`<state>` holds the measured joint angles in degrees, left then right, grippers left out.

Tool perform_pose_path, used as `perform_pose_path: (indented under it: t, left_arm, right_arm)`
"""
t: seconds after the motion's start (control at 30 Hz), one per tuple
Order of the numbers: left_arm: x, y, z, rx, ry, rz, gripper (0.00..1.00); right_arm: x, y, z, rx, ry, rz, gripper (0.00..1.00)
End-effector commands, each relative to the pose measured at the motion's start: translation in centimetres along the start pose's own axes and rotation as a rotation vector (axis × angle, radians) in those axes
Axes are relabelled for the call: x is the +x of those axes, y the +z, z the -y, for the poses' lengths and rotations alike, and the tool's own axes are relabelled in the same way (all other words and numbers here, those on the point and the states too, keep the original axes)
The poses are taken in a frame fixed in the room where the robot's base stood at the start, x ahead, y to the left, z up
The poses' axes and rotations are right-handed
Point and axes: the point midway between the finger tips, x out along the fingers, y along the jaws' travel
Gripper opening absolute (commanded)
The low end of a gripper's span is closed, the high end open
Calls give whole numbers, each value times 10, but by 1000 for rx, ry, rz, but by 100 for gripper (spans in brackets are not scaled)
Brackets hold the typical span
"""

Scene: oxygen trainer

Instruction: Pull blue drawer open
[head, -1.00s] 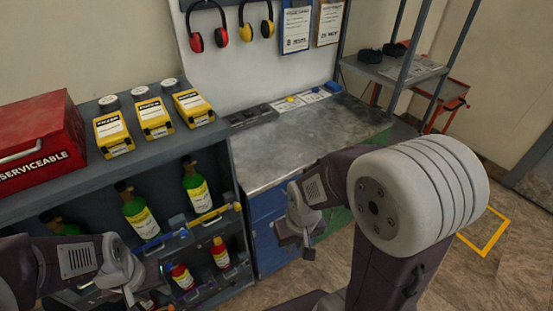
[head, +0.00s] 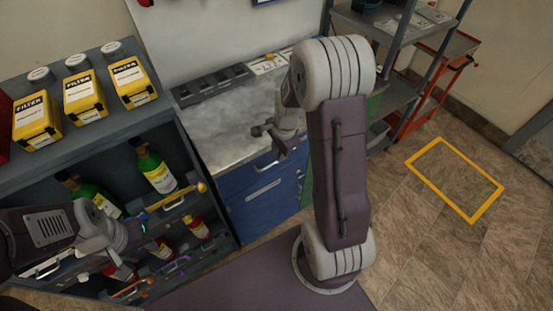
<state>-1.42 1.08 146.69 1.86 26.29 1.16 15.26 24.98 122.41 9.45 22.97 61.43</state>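The blue drawer unit (head: 264,198) sits under the grey worktop, with pale horizontal handles on its front. Its drawer fronts look flush, so I see no drawer pulled out. My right gripper (head: 266,138) is above the unit's front edge, over the worktop's near side in the picture. Its two fingers stand apart with nothing between them, and it appears clear of the handles. My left gripper (head: 142,232) is in front of the shelf with the bottles, left of the blue unit. Its fingertips are too small and cluttered to read.
A dark shelf (head: 150,120) at left carries yellow filter boxes (head: 84,95) and holds green bottles (head: 154,170) and red bottles. A grey rack (head: 400,75) and red cart (head: 432,85) stand at right. The floor inside the yellow outline (head: 455,180) is clear.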

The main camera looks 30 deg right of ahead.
Motion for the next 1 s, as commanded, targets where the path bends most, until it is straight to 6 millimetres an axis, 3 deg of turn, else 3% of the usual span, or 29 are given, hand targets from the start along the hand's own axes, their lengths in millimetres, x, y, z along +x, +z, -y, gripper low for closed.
perform_pose_path:
  t: [0.1, 0.3, 0.57, 0.67, 1.0]
  left_arm:
    - [6, 1, 0, 0, 0, 0, 36]
    - [10, 1, 0, 0, 0, 0, 36]
    - [9, 1, 0, 0, 0, 0, 36]
    - [9, 1, 0, 0, 0, 0, 36]
    - [9, 1, 0, 0, 0, 0, 36]
  right_arm:
    - [27, 0, -2, -2, 4, 1, 19]
    - [50, 0, -1, -3, 1, 0, 19]
    - [51, 0, 0, -3, -1, -1, 19]
    - [51, 0, 0, -3, -1, -1, 0]
    - [51, 0, 0, -4, -1, 0, 0]
